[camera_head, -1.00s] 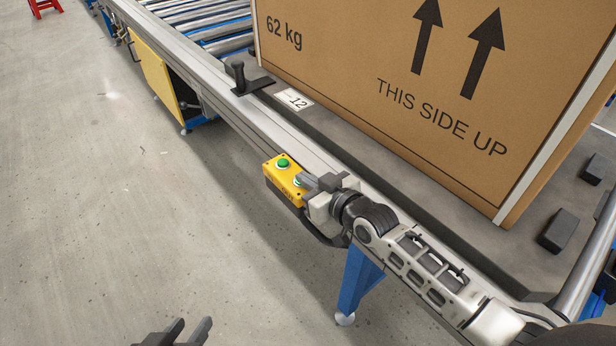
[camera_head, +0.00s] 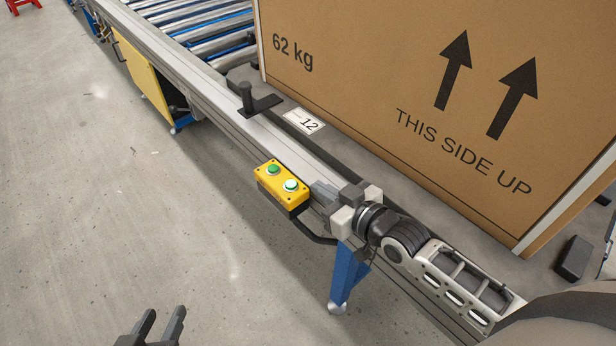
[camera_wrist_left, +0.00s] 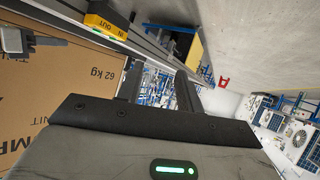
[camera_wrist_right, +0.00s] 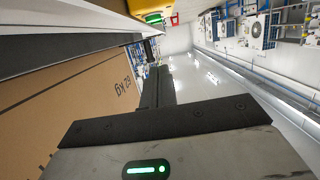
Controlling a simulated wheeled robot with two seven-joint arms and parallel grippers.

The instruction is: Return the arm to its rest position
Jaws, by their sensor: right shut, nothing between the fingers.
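My right gripper (camera_head: 322,192) is shut and empty, just right of a yellow button box (camera_head: 283,188) on the conveyor's side rail. Its closed fingers also show in the right wrist view (camera_wrist_right: 156,88). The box has two green buttons; the nearer one (camera_head: 290,186) looks brighter, with a pale rim. The fingertips are beside the box and clear of both buttons. My left gripper (camera_head: 158,328) is at the bottom edge over bare floor, open and empty. Its spread fingers show in the left wrist view (camera_wrist_left: 158,90).
A large cardboard box (camera_head: 400,90) marked 62 kg stands on the conveyor behind my right arm. A blue leg (camera_head: 347,275) is below the right gripper.

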